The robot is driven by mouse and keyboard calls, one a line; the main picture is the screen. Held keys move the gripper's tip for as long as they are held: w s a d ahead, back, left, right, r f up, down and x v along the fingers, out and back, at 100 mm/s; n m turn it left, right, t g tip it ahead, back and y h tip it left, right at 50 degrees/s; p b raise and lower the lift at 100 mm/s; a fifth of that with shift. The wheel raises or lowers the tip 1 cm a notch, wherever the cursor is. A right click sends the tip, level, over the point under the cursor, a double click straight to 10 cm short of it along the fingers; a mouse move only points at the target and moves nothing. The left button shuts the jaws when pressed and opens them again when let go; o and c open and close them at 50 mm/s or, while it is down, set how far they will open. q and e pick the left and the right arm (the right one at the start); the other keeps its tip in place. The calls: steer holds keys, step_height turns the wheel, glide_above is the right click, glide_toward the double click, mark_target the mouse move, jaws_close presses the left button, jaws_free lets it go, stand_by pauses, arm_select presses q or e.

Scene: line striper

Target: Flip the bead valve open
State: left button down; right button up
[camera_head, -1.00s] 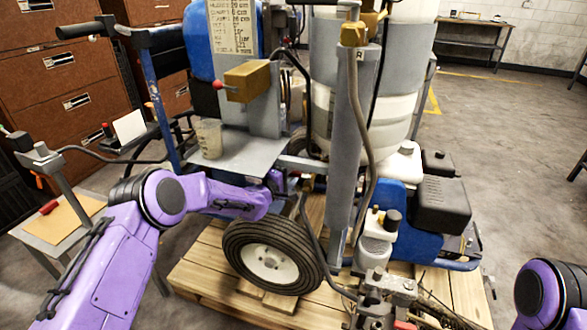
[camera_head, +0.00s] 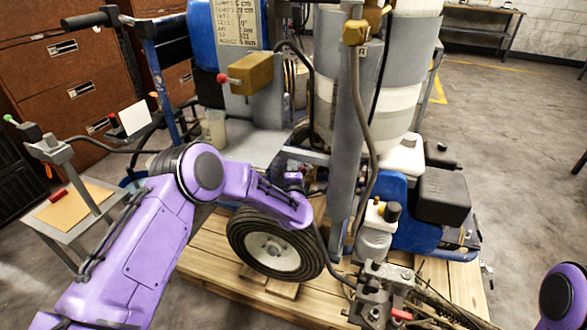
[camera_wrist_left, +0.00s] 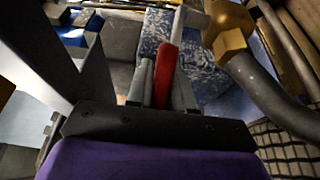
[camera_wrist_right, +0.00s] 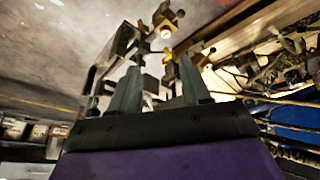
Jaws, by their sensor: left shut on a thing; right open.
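A red lever (camera_wrist_left: 166,72) stands between the fingers of my left gripper (camera_wrist_left: 160,85) in the left wrist view. The gripper is shut on it. A brass hexagonal fitting (camera_wrist_left: 232,40) and a grey pipe are just right of the lever. In the head view my left gripper (camera_head: 294,180) is small, above the black wheel and beside the grey upright post; its fingertips and the lever are hard to make out there. My right gripper (camera_wrist_right: 157,85) is open and empty in the right wrist view, with brass fittings beyond its fingers. It is outside the head view.
The striper stands on a wooden pallet (camera_head: 215,258). A wheel (camera_head: 272,247), grey post (camera_head: 343,150), hose and blue engine unit (camera_head: 412,225) crowd the left gripper. A brass block (camera_head: 250,73) with a red knob is higher up. Floor at the right is open.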

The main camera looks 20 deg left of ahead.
arm_select(q)
steer(key=shift+s+d, duration=0.1)
stand_by(0.4)
steer(key=c, duration=1.1)
jaws_free()
